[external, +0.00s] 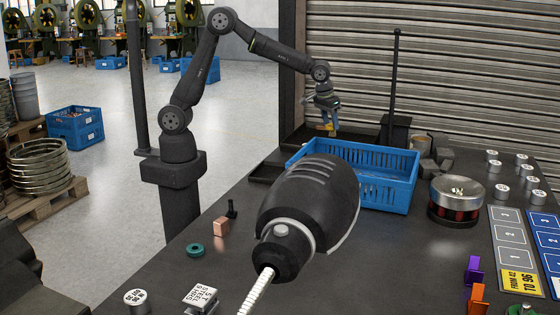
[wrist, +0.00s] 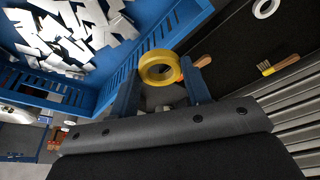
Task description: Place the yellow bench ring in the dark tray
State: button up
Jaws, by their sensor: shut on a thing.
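The yellow bench ring (wrist: 160,67) is held between the two blue fingers of my gripper (wrist: 160,90) in the wrist view. In the external view my gripper (external: 327,107) hangs at the far side of the bench, behind the blue crate, with the yellow ring (external: 328,127) low at its tips. The dark tray (wrist: 228,45) lies to the right of the ring in the wrist view. A white ring (wrist: 266,8) and a brush (wrist: 280,65) lie in it. The exact height of the yellow ring above the tray is unclear.
The blue crate (external: 385,193) with white pieces stands close beside my gripper. A black post (external: 394,90) rises at the back. A ribbed shutter (external: 470,70) bounds the far side. A red and silver drum (external: 456,200) stands right of the crate.

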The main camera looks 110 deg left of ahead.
jog(key=s+a+n+g, duration=0.1)
jog(key=s+a+n, duration=0.1)
jog(key=s+a, duration=0.5)
jog(key=s+a+n, duration=0.2)
jog(key=a, duration=0.8)
jog(key=shift+y, duration=0.3)
jog(key=s+a+f, duration=0.1)
jog(key=a+f, duration=0.2)
jog(key=f, duration=0.1)
jog(key=s+a+f, duration=0.1)
jog(key=a+f, duration=0.2)
jog(key=a, duration=0.1)
jog(key=s+a+f, duration=0.1)
jog(key=a+f, duration=0.2)
jog(key=f, duration=0.1)
jog(key=shift+a+f, duration=0.3)
jog(key=shift+a, duration=0.05)
jog(key=shift+a+f, duration=0.3)
jog(key=shift+a, duration=0.05)
jog(key=shift+f, duration=1.9)
jog(key=shift+f, duration=0.15)
jog(key=o, duration=1)
jog(key=shift+o, duration=0.2)
